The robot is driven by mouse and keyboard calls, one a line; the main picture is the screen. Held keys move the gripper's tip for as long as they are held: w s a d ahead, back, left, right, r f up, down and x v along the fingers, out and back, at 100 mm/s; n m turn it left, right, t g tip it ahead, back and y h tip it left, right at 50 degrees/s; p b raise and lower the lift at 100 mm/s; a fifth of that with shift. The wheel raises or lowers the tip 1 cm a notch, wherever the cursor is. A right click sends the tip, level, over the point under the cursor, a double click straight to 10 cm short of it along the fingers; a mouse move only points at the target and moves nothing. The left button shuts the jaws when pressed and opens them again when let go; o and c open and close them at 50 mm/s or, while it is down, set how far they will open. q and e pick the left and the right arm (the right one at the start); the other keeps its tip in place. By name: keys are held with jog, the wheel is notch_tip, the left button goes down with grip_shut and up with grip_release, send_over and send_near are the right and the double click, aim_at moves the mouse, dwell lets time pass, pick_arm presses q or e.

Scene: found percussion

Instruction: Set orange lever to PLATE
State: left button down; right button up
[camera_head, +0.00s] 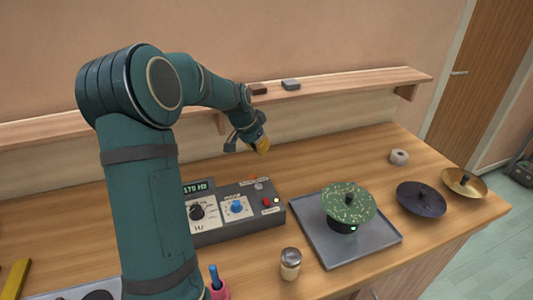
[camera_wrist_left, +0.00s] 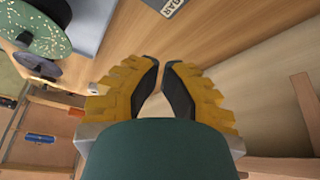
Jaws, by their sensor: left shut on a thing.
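The grey control box (camera_head: 262,221) stands on the table with a display reading 170 Hz, a dark knob and a blue knob. A small orange piece (camera_head: 253,178), likely the lever, shows at its back edge; its setting is too small to read. My left gripper (camera_head: 262,147), with yellow fingers, is in the air behind the box, apart from it. In the left wrist view its fingers (camera_wrist_left: 162,82) are closed nearly together; whatever is between them cannot be made out. A grey corner with cut-off lettering (camera_wrist_left: 172,4) shows at the top edge there. My right gripper is not in view.
A grey tray (camera_head: 385,236) holds a speckled green disc (camera_head: 360,207) on a dark base. A dark disc (camera_head: 420,203), a brass disc (camera_head: 468,187) and a white roll (camera_head: 399,157) are at right. A jar (camera_head: 290,265) stands in front. A wall shelf (camera_head: 345,85) runs behind.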

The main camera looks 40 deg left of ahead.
pick_arm(q)
jog(key=shift+s+a+r, duration=0.2)
jog(key=shift+s+r, duration=0.35)
jog(key=shift+r, duration=0.1)
jog(key=shift+s+a+r, duration=0.15)
jog(key=shift+s+r, duration=0.4)
jog(key=shift+r, duration=0.05)
